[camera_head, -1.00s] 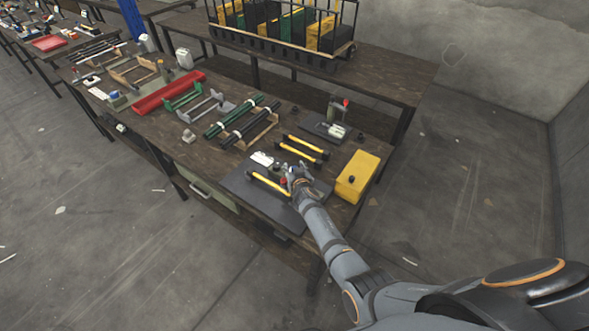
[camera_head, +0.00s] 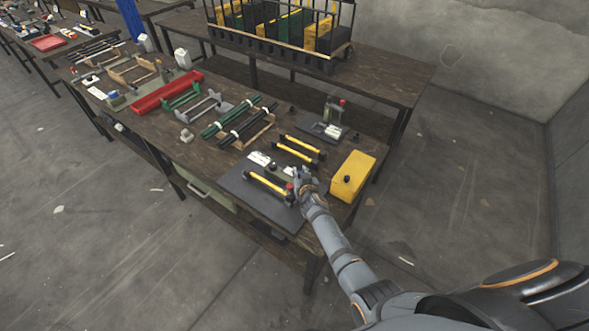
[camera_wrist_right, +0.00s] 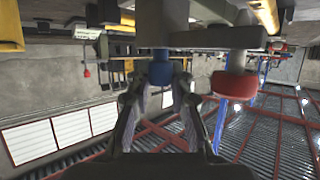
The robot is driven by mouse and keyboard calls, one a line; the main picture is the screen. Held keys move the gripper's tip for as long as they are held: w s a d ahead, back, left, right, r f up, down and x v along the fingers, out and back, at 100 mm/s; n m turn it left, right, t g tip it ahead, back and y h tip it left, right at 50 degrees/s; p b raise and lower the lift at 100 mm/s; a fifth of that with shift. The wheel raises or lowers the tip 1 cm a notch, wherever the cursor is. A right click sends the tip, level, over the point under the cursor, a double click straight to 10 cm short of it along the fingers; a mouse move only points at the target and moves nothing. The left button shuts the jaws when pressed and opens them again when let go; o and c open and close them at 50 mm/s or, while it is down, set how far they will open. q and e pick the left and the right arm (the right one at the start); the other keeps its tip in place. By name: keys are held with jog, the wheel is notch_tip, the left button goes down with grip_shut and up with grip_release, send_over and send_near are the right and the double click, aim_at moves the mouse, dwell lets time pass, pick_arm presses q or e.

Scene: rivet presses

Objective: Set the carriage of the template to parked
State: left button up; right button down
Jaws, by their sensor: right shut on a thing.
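The template appears to be the dark grey plate (camera_head: 236,182) at the table's front right corner, with a yellow bar (camera_head: 268,187) with black ends on it. My right gripper (camera_head: 301,174) is at the plate's right end. In the right wrist view my gripper's two fingers (camera_wrist_right: 160,88) are on both sides of a blue knob (camera_wrist_right: 160,73), shut on it. A red knob (camera_wrist_right: 236,84) hangs beside it in that view, apart from the fingers. The red knob also shows in the head view (camera_head: 289,187). I cannot make out the carriage itself. My left gripper is not in view.
A yellow box (camera_head: 352,175) with a black knob stands close right of my right gripper. Two more yellow bars (camera_head: 299,146) lie behind the plate. A small press (camera_head: 331,118) stands further back. Green and black bars on a rack (camera_head: 245,128) are to the left.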

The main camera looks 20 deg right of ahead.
jog(key=s+d, duration=0.1)
jog(key=s, duration=0.1)
jog(key=s+d+p, duration=0.1)
jog(key=s+d, duration=0.1)
jog(key=shift+r, duration=0.15)
jog(key=shift+d, duration=0.1)
jog(key=shift+a+f, duration=0.2)
jog(key=shift+f, duration=0.05)
jog(key=c, duration=1.2)
grip_release()
jog(key=shift+s+d, duration=0.1)
jog(key=shift+d, duration=0.1)
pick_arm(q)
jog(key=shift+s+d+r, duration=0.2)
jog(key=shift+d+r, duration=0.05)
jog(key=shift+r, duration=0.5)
pick_arm(e)
jog(key=shift+o, duration=0.2)
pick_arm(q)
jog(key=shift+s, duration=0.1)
pick_arm(e)
jog(key=shift+r, duration=0.1)
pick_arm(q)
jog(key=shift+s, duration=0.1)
pick_arm(e)
jog(key=v, duration=1.2)
